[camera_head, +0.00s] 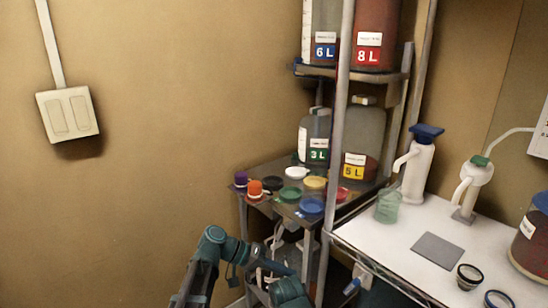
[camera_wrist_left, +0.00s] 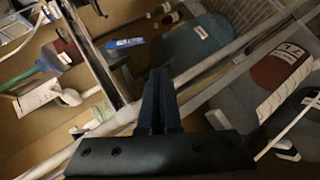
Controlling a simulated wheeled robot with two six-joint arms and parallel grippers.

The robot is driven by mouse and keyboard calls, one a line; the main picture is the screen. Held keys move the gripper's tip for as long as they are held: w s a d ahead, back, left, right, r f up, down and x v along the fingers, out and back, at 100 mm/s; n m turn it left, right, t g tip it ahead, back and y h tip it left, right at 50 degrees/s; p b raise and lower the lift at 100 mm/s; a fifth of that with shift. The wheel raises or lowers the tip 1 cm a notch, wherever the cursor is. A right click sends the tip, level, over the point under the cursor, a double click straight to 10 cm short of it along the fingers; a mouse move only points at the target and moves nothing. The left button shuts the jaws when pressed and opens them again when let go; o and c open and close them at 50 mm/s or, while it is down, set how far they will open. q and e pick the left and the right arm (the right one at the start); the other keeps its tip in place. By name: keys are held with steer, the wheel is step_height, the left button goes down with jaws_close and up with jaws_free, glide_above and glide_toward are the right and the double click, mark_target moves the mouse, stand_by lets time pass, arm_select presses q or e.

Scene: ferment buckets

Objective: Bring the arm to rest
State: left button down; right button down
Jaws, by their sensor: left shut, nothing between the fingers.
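My left arm (camera_head: 213,245) comes in at the bottom of the head view, bent at a teal joint below the small shelf. My left gripper (camera_wrist_left: 160,78) shows in the left wrist view with its two dark fingers together and nothing between them. I cannot make out its fingertips in the head view. My right gripper is in neither view.
A metal rack post (camera_head: 340,130) stands close right of my arm. Coloured lids crowd the small shelf (camera_head: 262,172) above it. The white bench (camera_head: 385,240) at right holds white pump bottles, a grey mat (camera_head: 437,250) and jars.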

arm_select(q)
steer(key=s+a+f+n+y, duration=0.1)
steer(key=s+a+f+y, duration=0.25)
steer(key=a, duration=0.35)
steer(key=s+a+f+n+t+y, duration=0.1)
steer(key=s+a+f+n+y, duration=0.15)
steer(key=a+f+y, duration=0.35)
steer(key=s+a+f+y, duration=0.2)
steer(key=s+a+y, duration=0.15)
steer(key=a, duration=0.55)
steer(key=s+d+m, duration=0.4)
steer(key=s+d, duration=0.3)
steer(key=d, duration=0.5)
step_height(320, 180, up, 16)
steer(key=p, duration=1.5)
steer(key=shift+w+a+f+g+y+p, duration=0.2)
steer(key=shift+w+a+g+y+p, duration=0.05)
steer(key=shift+w+g+y+p, duration=0.1)
steer(key=shift+n, duration=0.25)
